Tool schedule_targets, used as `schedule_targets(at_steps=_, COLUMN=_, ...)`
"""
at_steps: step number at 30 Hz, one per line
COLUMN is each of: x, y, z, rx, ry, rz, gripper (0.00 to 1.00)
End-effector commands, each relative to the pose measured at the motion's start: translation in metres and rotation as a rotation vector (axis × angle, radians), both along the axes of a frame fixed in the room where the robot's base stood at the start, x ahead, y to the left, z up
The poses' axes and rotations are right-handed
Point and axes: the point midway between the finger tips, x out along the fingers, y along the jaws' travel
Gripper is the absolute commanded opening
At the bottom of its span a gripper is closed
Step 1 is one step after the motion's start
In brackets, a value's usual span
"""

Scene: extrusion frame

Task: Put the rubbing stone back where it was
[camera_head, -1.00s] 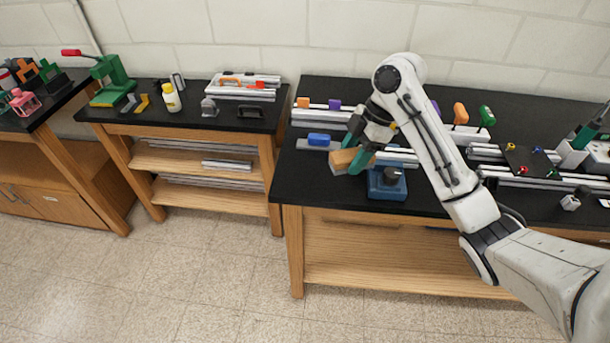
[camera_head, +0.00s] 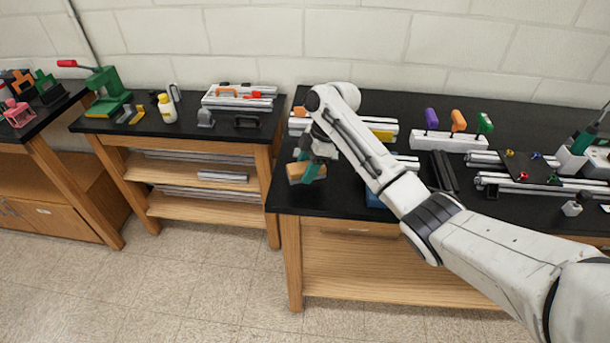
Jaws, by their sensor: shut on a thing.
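The rubbing stone (camera_head: 294,172) appears as a small block with a tan upper part and a grey underside. My gripper (camera_head: 309,171) is shut on it, with green fingers across its middle. The stone is at the left end of the large black-topped bench (camera_head: 290,202). I cannot tell whether it touches the bench top or hangs just above it. My arm crosses the bench from the right and hides part of the surface behind it.
Aluminium bars (camera_head: 388,124) lie behind my arm. A white rack with purple, orange and green handles (camera_head: 458,121) stands farther back. A blue object (camera_head: 374,201) is mostly hidden by my arm. A smaller bench (camera_head: 185,126) stands left, across a gap.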

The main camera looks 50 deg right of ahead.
Motion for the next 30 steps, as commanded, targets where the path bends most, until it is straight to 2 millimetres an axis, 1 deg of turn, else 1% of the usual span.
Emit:
schedule_targets(at_steps=3, x=0.005, y=0.000, z=-0.007, rx=-0.002, ry=0.001, rz=0.000, gripper=0.14)
schedule_targets(at_steps=7, x=0.004, y=0.000, z=-0.024, rx=0.000, ry=0.003, rz=-0.001, gripper=0.14)
schedule_targets(at_steps=10, x=0.004, y=0.000, z=-0.033, rx=-0.002, ry=0.001, rz=-0.001, gripper=0.14)
schedule_targets(at_steps=18, x=0.004, y=0.000, z=-0.036, rx=-0.001, ry=0.000, rz=0.000, gripper=0.14)
schedule_targets(at_steps=29, x=0.004, y=0.001, z=-0.048, rx=-0.001, ry=0.001, rz=-0.001, gripper=0.14)
schedule_targets(at_steps=30, x=0.003, y=0.001, z=-0.049, rx=-0.001, ry=0.002, rz=-0.001, gripper=0.53)
